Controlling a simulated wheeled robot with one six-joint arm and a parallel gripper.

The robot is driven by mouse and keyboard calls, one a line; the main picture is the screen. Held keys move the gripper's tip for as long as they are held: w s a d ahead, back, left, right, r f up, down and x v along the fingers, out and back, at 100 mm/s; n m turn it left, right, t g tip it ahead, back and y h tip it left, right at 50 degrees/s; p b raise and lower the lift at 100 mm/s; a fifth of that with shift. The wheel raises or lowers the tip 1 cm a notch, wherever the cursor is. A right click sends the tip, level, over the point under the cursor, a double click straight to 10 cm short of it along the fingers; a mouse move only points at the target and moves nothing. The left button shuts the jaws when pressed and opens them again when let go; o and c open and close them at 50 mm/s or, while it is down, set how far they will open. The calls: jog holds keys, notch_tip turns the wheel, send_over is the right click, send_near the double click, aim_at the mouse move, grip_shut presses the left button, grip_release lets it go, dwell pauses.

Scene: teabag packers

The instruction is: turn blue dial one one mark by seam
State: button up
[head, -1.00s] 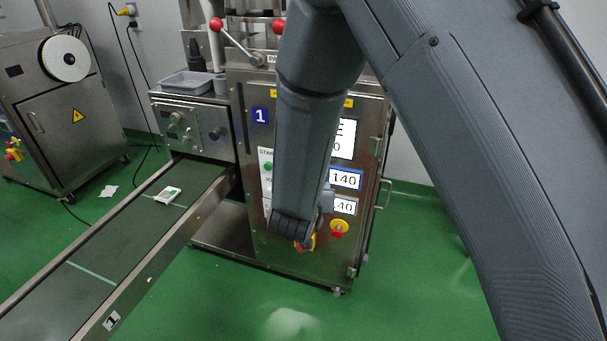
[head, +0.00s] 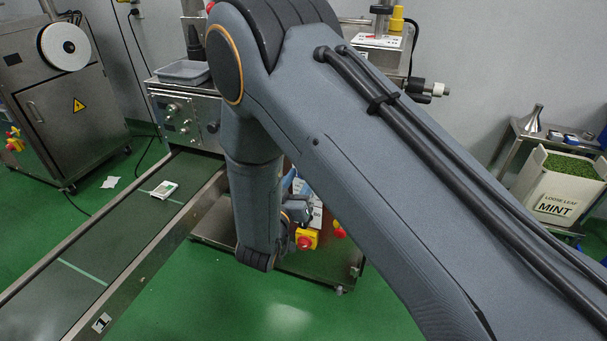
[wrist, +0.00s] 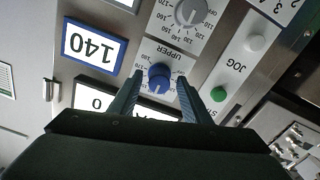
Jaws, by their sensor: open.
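The blue dial (wrist: 159,77) is in the middle of the wrist view, on a white panel plate with a ring of printed numbers. My gripper (wrist: 160,84) is open, with one finger on each side of the dial. I cannot tell whether the fingers touch it. A grey dial (wrist: 190,12) sits above it in the wrist view, with the word UPPER printed between the two. A blue-framed display (wrist: 93,46) reading 140 is to the left. In the head view my arm hides the blue dial and most of the panel.
A green button (wrist: 218,94) and a white button (wrist: 256,43) marked JOG are close to the right finger. In the head view, a red and yellow stop button (head: 306,240) shows beside my arm.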

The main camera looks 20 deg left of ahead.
jog(key=shift+w+d, duration=0.15)
jog(key=shift+w, duration=0.55)
jog(key=c, duration=1.1)
jog(key=shift+o, duration=0.3)
jog(key=shift+m, duration=2.9)
